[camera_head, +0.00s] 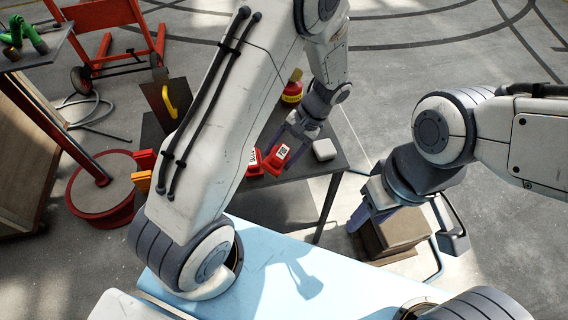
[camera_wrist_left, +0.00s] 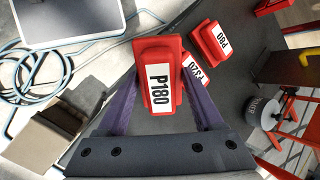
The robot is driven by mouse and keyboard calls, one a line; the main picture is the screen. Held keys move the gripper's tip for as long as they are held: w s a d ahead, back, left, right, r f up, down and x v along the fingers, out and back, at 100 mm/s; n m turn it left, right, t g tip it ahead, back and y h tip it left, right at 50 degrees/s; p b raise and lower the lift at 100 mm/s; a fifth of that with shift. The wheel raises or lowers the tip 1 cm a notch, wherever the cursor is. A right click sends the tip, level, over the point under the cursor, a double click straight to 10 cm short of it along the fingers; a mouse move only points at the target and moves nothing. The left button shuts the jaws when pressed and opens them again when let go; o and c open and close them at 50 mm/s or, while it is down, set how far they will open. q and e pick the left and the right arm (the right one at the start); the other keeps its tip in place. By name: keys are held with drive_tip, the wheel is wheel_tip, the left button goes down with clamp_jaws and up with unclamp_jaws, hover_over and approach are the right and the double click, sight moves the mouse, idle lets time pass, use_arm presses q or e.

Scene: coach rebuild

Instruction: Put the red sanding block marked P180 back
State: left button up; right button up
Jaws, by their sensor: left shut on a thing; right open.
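The red sanding block marked P180 (camera_wrist_left: 158,82) is between the purple fingers of my left gripper (camera_wrist_left: 156,98) in the left wrist view, its label facing the camera. My left gripper is shut on it. In the head view the held block (camera_head: 277,158) shows below my left gripper (camera_head: 290,146), over the dark table (camera_head: 331,176); I cannot tell whether it touches the top. Two more red blocks, marked P80 (camera_wrist_left: 209,40) and P320 (camera_wrist_left: 196,69), are close beside it. My right gripper (camera_head: 370,220) is open and empty, near a cardboard box.
A white block (camera_head: 324,149) and a red-and-yellow container (camera_head: 292,93) stand on the table near my left gripper. The cardboard box (camera_head: 395,235) is right of the table. A yellow-handled tool (camera_head: 169,99) is at the left. My left arm covers much of the table.

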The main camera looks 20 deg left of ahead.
sight(284, 144)
use_arm(q)
drive_tip(key=w+d+r+n+t+h+b, duration=0.3)
drive_tip(key=w+d+n+t+h, duration=0.15)
drive_tip(key=w+d+n, duration=0.4)
drive_tip(key=shift+m, duration=0.55)
drive_tip(key=s+a+f, duration=0.1)
drive_tip(key=a+f, duration=0.1)
drive_tip(key=a, duration=0.1)
drive_tip(key=s+a+f+p, duration=0.1)
drive_tip(key=a+f, duration=0.1)
drive_tip(key=a, duration=0.1)
drive_tip(key=a+f, duration=0.2)
drive_tip(key=a, duration=0.1)
drive_tip(key=shift+s+a+f+p, duration=0.1)
drive_tip(key=shift+s+a+p, duration=0.3)
drive_tip(key=shift+f, duration=2.05)
drive_tip(key=o, duration=1.2)
drive_tip(key=shift+r, duration=0.1)
